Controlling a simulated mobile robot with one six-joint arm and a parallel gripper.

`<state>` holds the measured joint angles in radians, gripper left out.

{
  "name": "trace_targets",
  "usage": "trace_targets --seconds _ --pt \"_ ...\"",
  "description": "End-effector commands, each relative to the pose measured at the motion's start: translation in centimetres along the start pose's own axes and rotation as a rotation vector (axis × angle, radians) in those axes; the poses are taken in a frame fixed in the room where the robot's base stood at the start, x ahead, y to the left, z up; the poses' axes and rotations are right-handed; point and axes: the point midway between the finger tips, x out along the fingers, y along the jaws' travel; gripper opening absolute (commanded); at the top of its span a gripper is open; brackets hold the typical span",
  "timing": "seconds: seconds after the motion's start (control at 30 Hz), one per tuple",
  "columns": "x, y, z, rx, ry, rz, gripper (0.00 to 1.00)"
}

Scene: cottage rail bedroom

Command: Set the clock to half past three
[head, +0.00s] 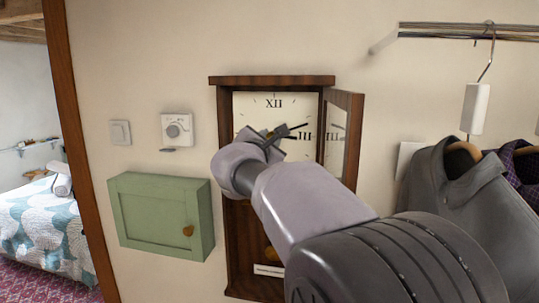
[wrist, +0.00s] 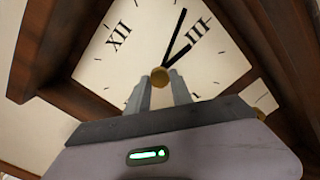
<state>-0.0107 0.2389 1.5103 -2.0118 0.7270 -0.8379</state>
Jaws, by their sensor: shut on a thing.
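The wall clock (head: 327,84) has a dark wooden case, a cream face and a narrow door (head: 343,130) standing open to the right. XII and III are readable; my gripper and arm hide the lower left of the face. In the wrist view, the long black hand (wrist: 175,36) points to about the two-o'clock mark, and the shorter hand (wrist: 178,56) points close to III. My gripper (head: 266,138) is in front of the face, its fingers shut on the brass centre knob (wrist: 160,75).
A green wall cabinet (head: 160,215), a thermostat (head: 177,129) and a light switch (head: 120,132) are left of the clock. Grey clothing (head: 460,195) hangs at the right under a rail (head: 450,34). The open clock door is close to the right of my gripper.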

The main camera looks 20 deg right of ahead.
Motion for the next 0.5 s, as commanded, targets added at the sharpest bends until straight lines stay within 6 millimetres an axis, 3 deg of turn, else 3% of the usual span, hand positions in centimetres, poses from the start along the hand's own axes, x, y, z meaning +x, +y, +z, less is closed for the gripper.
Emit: trace_targets --seconds 0.5 --pt "0.02 -0.23 -0.41 0.488 0.0 0.0 0.0"
